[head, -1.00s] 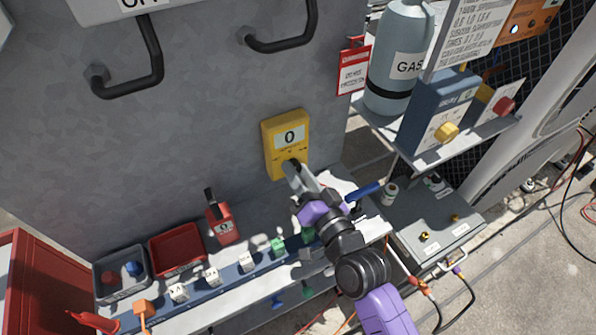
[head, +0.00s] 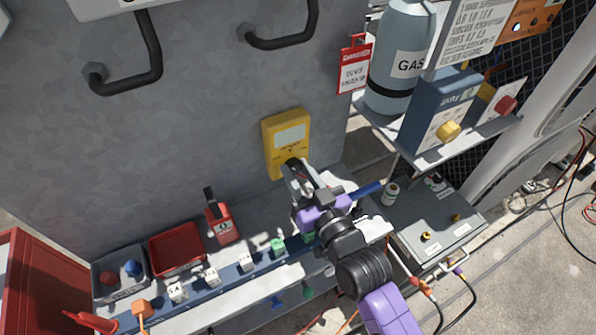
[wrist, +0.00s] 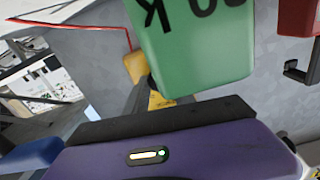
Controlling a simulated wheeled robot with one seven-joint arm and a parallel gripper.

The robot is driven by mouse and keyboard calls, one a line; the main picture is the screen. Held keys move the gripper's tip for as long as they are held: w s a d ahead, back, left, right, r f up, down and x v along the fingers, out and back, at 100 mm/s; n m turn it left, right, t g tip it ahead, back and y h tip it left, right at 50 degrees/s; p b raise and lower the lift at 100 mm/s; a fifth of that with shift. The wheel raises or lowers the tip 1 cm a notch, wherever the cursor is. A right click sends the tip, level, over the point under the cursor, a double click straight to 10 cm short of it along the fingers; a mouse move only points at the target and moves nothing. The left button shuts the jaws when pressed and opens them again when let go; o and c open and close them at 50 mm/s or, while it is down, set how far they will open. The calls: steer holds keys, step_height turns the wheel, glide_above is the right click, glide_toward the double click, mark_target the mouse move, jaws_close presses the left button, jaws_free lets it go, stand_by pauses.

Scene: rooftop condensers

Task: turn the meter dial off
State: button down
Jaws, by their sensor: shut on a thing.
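The yellow meter (head: 273,150) stands upright against the grey metal wall, and its screen (head: 290,136) is blank. My gripper (head: 293,166) reaches up from the lower right and is shut on the meter dial, at the lower part of the meter's face. The fingers hide most of the dial, so its pointer cannot be read. In the wrist view a little of the yellow meter (wrist: 136,66) shows past a large green block (wrist: 190,45), which blocks much of that view.
The ledge below holds a red padlock-like device (head: 222,224), a red tray (head: 176,268), a grey bin (head: 120,290) and several small blocks. A blue-handled tool (head: 366,189) lies right of my gripper. A gas cylinder (head: 400,60) and a grey box (head: 440,225) stand at the right.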

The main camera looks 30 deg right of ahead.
steer(key=shift+n, duration=1.2)
steer(key=c, duration=1.1)
jaws_free()
steer(key=shift+o, duration=0.2)
steer(key=s+b, duration=0.1)
steer(key=s, duration=0.6)
steer(key=shift+s, duration=0.4)
